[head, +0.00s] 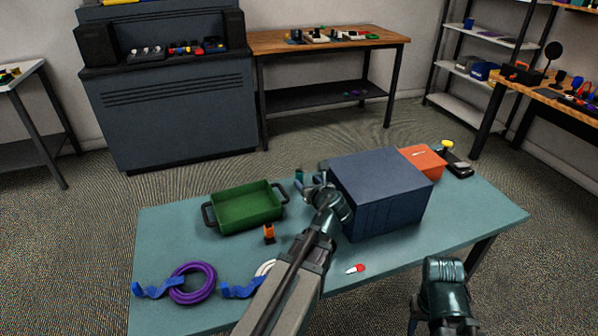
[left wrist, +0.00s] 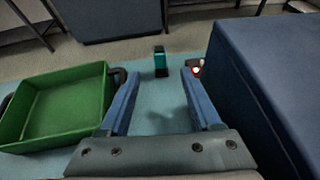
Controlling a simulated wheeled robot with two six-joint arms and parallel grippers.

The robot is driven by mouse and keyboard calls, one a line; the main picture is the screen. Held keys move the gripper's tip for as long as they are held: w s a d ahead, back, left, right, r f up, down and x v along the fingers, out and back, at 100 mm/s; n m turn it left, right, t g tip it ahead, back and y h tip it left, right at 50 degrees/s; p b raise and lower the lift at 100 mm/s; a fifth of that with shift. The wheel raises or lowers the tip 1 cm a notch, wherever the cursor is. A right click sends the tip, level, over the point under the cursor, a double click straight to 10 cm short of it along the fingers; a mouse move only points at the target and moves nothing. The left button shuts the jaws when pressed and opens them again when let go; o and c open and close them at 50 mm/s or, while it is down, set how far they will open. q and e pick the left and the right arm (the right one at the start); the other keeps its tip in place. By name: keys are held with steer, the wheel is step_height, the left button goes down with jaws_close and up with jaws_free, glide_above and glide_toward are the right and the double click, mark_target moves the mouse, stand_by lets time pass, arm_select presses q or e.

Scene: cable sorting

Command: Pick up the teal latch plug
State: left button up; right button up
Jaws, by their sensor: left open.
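The teal latch plug (left wrist: 160,62) stands upright on the table in the left wrist view, teal with a black top and base. It lies ahead of my left gripper (left wrist: 158,75), roughly centred between the fingertips but farther off. My left gripper is open and empty. In the head view the plug (head: 299,175) is a small teal spot just behind my left gripper (head: 312,183), between the green tray and the blue box. My right arm shows at the lower right of the head view; its fingers are not visible.
A green tray (head: 215,224) stands left of the gripper, and a big blue box (head: 385,215) stands close on its right. An orange box (head: 424,160) is beyond it. A purple cable coil (head: 184,284) and an orange-black plug (head: 269,234) lie nearer on the table.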

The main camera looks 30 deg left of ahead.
mark_target(298, 171)
arm_select(q)
steer(key=shift+w+a, duration=0.25)
steer(key=shift+w, duration=0.2)
steer(key=b+x, duration=0.3)
steer(key=x, duration=0.5)
steer(key=shift+w+a, duration=0.15)
steer(key=shift+a, duration=0.1)
arm_select(e)
steer(key=f, duration=0.3)
steer(key=shift+w+a+f, duration=0.15)
steer(key=shift+w+a, duration=0.1)
steer(key=shift+w, duration=0.15)
arm_select(q)
steer(key=b+x, duration=0.2)
steer(key=x, duration=0.3)
steer(key=shift+a, duration=0.25)
steer(key=shift+r, duration=0.1)
arm_select(e)
steer(key=shift+f, duration=0.9)
arm_select(q)
jaws_close()
